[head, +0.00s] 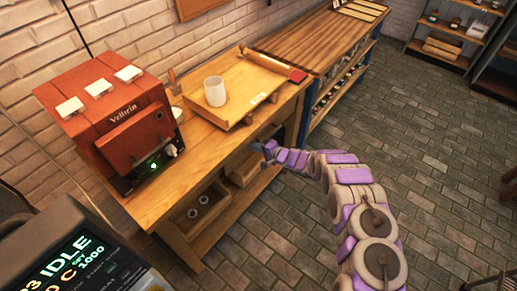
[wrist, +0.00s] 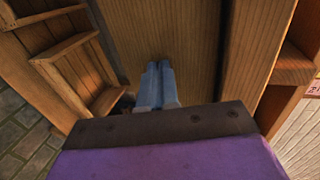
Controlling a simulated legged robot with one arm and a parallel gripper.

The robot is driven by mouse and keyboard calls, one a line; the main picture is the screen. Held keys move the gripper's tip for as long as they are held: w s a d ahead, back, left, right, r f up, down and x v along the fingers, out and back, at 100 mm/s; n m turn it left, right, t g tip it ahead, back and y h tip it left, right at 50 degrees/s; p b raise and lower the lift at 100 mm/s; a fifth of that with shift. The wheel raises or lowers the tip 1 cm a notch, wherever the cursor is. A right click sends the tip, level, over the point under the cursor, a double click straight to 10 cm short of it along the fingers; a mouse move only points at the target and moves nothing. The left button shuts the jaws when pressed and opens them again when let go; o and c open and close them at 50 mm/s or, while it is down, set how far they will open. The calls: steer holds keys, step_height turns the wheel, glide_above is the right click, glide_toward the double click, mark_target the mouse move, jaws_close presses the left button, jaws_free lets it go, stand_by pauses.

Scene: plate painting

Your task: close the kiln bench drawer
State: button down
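The kiln bench (head: 150,203) is a wooden bench along the brick wall, with a red kiln (head: 118,118) on its left part. Under the top are an open box-like compartment (head: 183,226) holding round items and another wooden box (head: 247,170); I cannot tell for certain which is the drawer. My gripper (head: 266,150) is at the bench's front, below the top's edge. In the wrist view its blue fingers (wrist: 158,84) are together, pointing at a flat wooden panel (wrist: 178,35). Nothing shows between them. Whether the tips touch the panel is unclear.
A wooden tray (head: 238,111) with a white cup (head: 215,91) lies on the bench. A second workbench (head: 322,38) stands beyond it, and shelves (head: 447,45) at the back right. A grey display unit (head: 75,245) is at lower left. The brick floor (head: 440,150) at right is clear.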

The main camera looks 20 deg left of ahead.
steer(key=p+v, duration=0.3)
steer(key=v, duration=1.4)
steer(key=shift+s+r, duration=0.1)
